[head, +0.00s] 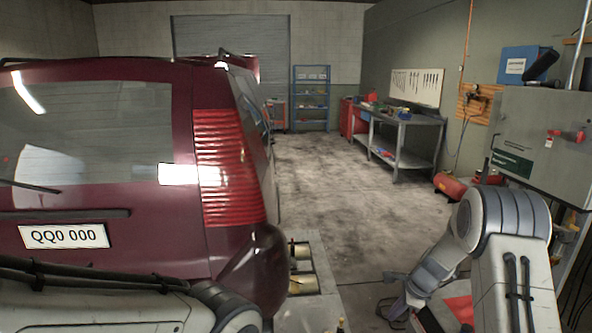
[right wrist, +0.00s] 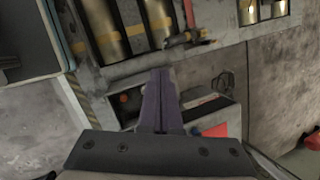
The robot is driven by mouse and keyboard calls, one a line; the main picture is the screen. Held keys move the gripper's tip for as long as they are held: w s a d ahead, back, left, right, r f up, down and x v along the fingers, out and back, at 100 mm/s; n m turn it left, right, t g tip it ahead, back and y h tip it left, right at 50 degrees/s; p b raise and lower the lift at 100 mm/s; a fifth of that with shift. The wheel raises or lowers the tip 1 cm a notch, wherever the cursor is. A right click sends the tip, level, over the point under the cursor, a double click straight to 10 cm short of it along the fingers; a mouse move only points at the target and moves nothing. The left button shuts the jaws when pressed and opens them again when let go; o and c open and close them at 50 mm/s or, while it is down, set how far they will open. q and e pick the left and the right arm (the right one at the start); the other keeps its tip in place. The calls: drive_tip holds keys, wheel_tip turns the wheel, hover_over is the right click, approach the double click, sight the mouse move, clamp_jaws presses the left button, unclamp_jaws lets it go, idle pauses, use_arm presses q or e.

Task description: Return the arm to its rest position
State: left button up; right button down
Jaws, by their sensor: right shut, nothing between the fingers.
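My right arm (head: 505,235) comes in at the lower right of the head view, bent at the elbow, with its forearm pointing down. Its gripper shows clearly in the right wrist view (right wrist: 160,72), with its two dark purple fingers together and nothing between them. The fingers point over the floor by the roller frame. My left arm (head: 100,310) lies across the lower left of the head view, and its gripper is out of the picture.
A dark red car (head: 130,200) fills the left side. Brass rollers (head: 302,285) sit in the floor behind it and show in the right wrist view (right wrist: 105,30). A grey cabinet (head: 540,140) stands at right. A workbench (head: 405,135) stands further back. The middle floor is clear.

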drive_tip(key=s+a+r+n+g, duration=0.1)
drive_tip(key=s+a+r+n, duration=0.55)
drive_tip(key=a, duration=0.35)
drive_tip(key=s+a+r+n+g, duration=0.1)
drive_tip(key=s+a+r+n, duration=0.5)
drive_tip(key=a, duration=0.4)
drive_tip(key=s+a+r+n, duration=0.1)
drive_tip(key=s+n, duration=0.7)
drive_tip(key=s, duration=0.2)
drive_tip(key=s+a+r+n+g+h, duration=0.1)
drive_tip(key=s+n, duration=0.6)
drive_tip(key=s, duration=0.4)
drive_tip(key=shift+a+r+n+h, duration=0.25)
drive_tip(key=shift+r+n+h, duration=0.05)
drive_tip(key=shift+r+n, duration=0.1)
